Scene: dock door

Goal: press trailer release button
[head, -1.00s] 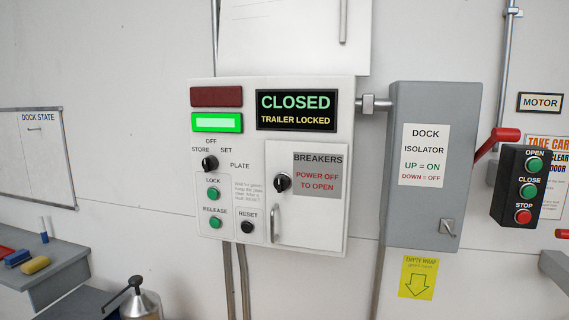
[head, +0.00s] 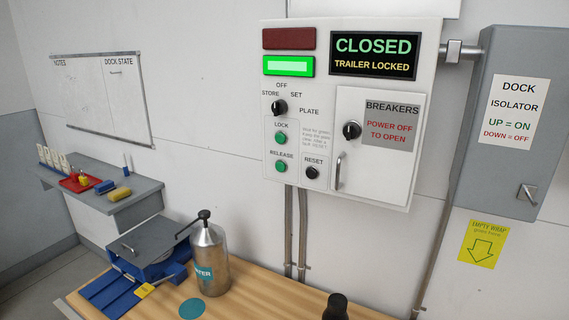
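The green release button (head: 281,167) is on the lower left of the white control panel (head: 300,110), under the label RELEASE. A matching green lock button (head: 280,138) sits above it, and a black reset button (head: 312,172) sits to its right. The panel display (head: 375,55) reads CLOSED and TRAILER LOCKED. A green lamp (head: 289,66) is lit below a dark red one (head: 289,39). The black selector knob (head: 279,107) is above the lock button. Neither of my grippers is in view.
Below the panel is a wooden bench (head: 250,290) with a metal water bottle (head: 208,258) and a blue-grey device (head: 150,250). A grey shelf (head: 130,205) holds a red tray (head: 82,183) and a yellow block (head: 118,194). The grey isolator box (head: 515,120) is at the right.

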